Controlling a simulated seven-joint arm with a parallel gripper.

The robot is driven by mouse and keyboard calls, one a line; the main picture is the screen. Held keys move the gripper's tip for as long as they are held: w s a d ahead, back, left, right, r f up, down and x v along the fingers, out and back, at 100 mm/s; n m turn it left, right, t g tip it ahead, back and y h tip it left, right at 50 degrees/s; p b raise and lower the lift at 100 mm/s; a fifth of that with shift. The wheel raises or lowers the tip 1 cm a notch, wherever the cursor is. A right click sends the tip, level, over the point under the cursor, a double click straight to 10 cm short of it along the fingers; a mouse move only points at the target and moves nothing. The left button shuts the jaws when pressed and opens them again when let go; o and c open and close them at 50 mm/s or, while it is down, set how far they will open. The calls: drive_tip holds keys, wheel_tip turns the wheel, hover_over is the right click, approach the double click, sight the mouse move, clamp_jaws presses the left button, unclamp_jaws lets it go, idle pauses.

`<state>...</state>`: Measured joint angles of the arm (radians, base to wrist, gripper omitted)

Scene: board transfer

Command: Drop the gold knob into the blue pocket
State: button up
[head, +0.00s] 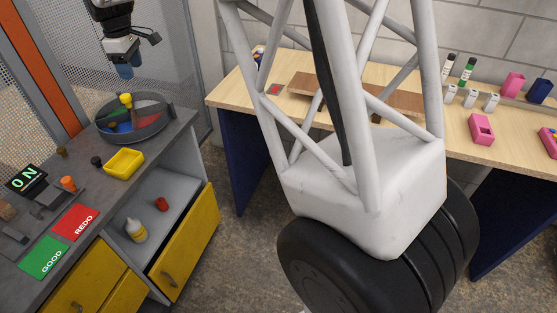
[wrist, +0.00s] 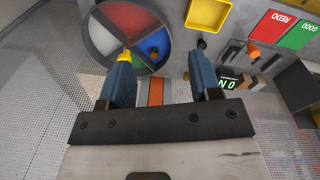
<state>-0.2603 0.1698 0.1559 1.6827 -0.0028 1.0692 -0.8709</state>
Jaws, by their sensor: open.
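The gold knob (head: 61,152), small and dull brownish gold, stands on the grey bench behind the black knob; in the wrist view it appears small (wrist: 186,76) between my fingers. The blue pocket (head: 109,127) is a sector of the round grey divided tray (head: 164,126); it also shows in the wrist view (wrist: 156,42). A bright yellow upright piece (head: 126,100) stands at the tray's middle. My gripper (head: 124,72) is open and empty above the tray's far side, apart from the gold knob. In the wrist view my left fingertip overlaps the yellow piece.
A black knob (head: 96,161), a yellow bin (head: 124,163), an orange knob (head: 68,184) and an ON sign (head: 26,179) stand on the bench. Red REDO (head: 76,222) and green GOOD (head: 44,257) pads lie nearer. Below, a yellow drawer (head: 185,241) is open.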

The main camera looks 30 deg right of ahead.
drive_tip(key=s+d+r+m, duration=0.45)
drive_tip(key=s+d, duration=0.45)
drive_tip(key=s, duration=0.4)
drive_tip(key=s+d+f+m, duration=0.2)
drive_tip(key=s+d+m, duration=0.1)
drive_tip(key=s, duration=0.9)
drive_tip(key=s+d+f+m+t, duration=0.1)
drive_tip(key=s+d, duration=0.4)
drive_tip(key=s, duration=0.6)
drive_tip(key=s+d+f+m, duration=0.4)
drive_tip(key=s, duration=0.8)
drive_tip(key=shift+s+m+t, duration=0.35)
drive_tip(key=shift+t, duration=0.05)
